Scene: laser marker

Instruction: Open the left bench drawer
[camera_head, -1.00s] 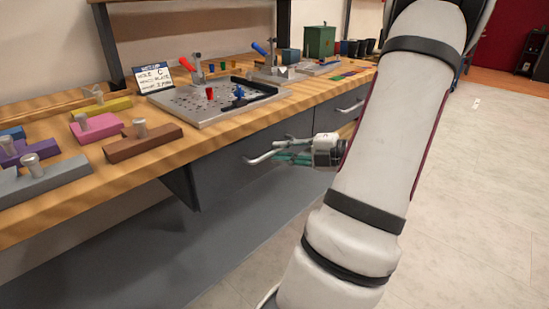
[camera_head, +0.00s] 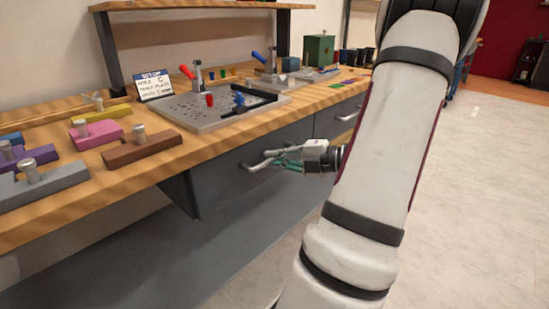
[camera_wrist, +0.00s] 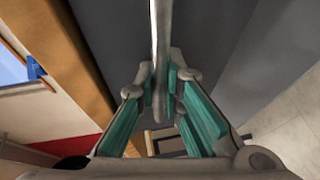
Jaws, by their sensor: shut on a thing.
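The left bench drawer (camera_head: 225,170) has a dark grey front under the wooden bench top. It looks flush with the bench in the head view. Its pale bar handle (camera_head: 249,166) sticks out from the front. My gripper (camera_head: 280,160) is at this handle, with its green-lined fingers on it. In the wrist view, the handle bar (camera_wrist: 161,40) runs down between the two fingers of my gripper (camera_wrist: 160,88), which are shut on it. The grey drawer front (camera_wrist: 220,35) lies behind the bar.
A second drawer handle (camera_head: 347,116) is farther right along the bench. The bench top (camera_head: 160,178) holds a perforated plate (camera_head: 200,118), coloured blocks such as a brown one (camera_head: 142,150), and a green box (camera_head: 319,50). Pale floor (camera_head: 480,200) is clear at right.

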